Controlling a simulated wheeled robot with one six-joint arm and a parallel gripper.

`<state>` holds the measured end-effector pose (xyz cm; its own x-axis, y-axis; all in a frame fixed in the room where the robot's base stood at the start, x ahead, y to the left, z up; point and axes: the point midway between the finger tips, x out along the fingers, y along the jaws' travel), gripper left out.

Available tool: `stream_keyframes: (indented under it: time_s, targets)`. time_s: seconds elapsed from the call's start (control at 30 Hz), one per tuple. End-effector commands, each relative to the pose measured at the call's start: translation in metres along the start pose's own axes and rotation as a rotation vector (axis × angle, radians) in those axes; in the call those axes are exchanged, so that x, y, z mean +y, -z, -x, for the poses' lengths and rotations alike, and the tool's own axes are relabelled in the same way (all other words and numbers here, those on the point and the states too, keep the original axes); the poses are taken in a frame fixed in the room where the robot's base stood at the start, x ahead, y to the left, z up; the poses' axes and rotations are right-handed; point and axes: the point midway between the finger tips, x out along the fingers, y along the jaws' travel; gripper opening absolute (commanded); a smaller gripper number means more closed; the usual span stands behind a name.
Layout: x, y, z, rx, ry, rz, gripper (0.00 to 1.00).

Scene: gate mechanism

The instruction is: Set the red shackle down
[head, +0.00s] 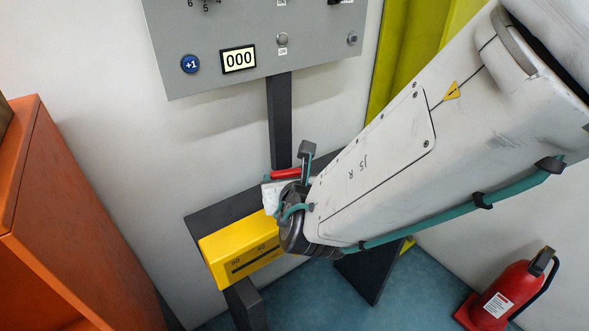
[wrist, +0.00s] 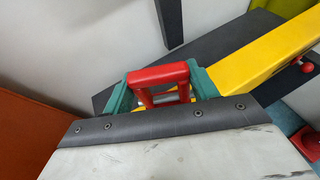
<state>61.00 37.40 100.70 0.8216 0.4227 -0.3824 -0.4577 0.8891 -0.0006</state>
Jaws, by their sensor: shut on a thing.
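The red shackle (wrist: 158,76) is a U-shaped piece between the two teal fingers of my gripper (wrist: 163,90) in the wrist view. My gripper is shut on it. In the head view a small part of the red shackle (head: 286,174) shows at the end of my arm, above the dark bench (head: 215,215). My arm hides much of the gripper (head: 290,198) there. I cannot tell whether the shackle touches the bench top. A yellow box (head: 243,257) with a slot in its front stands at the bench's front edge, close to my gripper.
An orange cabinet (head: 60,220) stands at left. A red fire extinguisher (head: 497,295) stands on the floor at right. A red knob (wrist: 307,67) shows in the wrist view.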

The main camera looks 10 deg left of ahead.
Motion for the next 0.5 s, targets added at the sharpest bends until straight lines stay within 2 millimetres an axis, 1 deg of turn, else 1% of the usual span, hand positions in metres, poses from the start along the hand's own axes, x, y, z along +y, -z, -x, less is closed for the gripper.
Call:
stream_keyframes:
  time_s: [0.17, 0.4, 0.5]
  targets:
    - [-0.001, 0.0, -0.007, 0.0, 0.005, -0.002, 0.26]
    - [-0.002, 0.028, -0.018, 0.002, 0.008, -0.001, 0.26]
    - [-0.002, 0.031, -0.019, 0.0, 0.006, -0.003, 0.26]
